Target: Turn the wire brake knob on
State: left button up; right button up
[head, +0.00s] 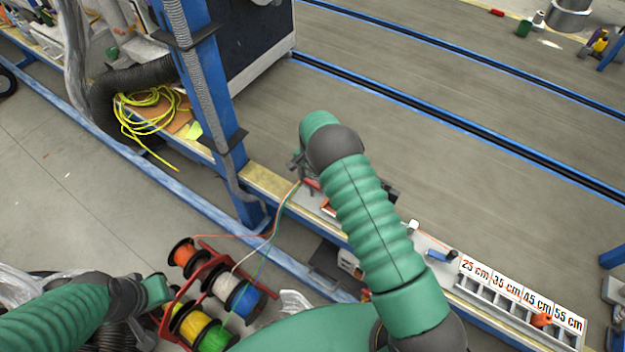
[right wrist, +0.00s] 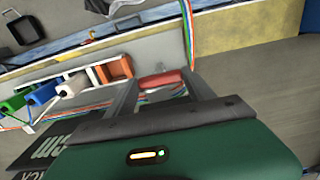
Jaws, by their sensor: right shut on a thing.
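The wire brake knob looks to be the red cylinder (right wrist: 160,79) in the right wrist view. It lies between the two dark fingers of my right gripper (right wrist: 162,92), which is shut on it. In the head view my right gripper (head: 299,168) reaches down to the workbench (head: 265,186) beside the wires, and my arm covers much of the knob's spot. Coloured wires (right wrist: 187,30) run past the knob in the right wrist view. The end of my left arm (head: 154,290) is at the lower left near the spools, and its fingers cannot be made out.
A red rack with several wire spools (head: 238,297) stands in front of the bench. A blue post (head: 213,100) rises left of my right gripper. A tray with length labels (head: 520,310) is at the right. Yellow cable (head: 145,112) lies at the upper left.

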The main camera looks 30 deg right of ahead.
aim_at(313, 182)
jog(key=o, duration=1.2)
jog(key=shift+w+r, duration=0.1)
jog(key=shift+w, duration=0.05)
jog(key=shift+c, duration=0.2)
jog(key=shift+o, duration=1.1)
notch_tip(313, 182, up, 17)
jog(key=p, duration=0.2)
jog(key=shift+f, duration=0.2)
jog(key=shift+r, duration=0.1)
jog(key=s+a+r+n+t+p, duration=0.1)
jog(key=s+r+n, duration=0.3)
jog(key=s, duration=0.4)
jog(key=s+a+r+n+p, duration=0.4)
jog(key=s, duration=0.4)
jog(key=s+a+r+n+t+p, duration=0.1)
jog(key=s+a+r+n+p, duration=0.2)
jog(key=s, duration=0.5)
notch_tip(313, 182, up, 2)
jog(key=shift+a+r+n+t, duration=0.15)
jog(key=shift+n+t, duration=0.15)
jog(key=shift+n, duration=0.2)
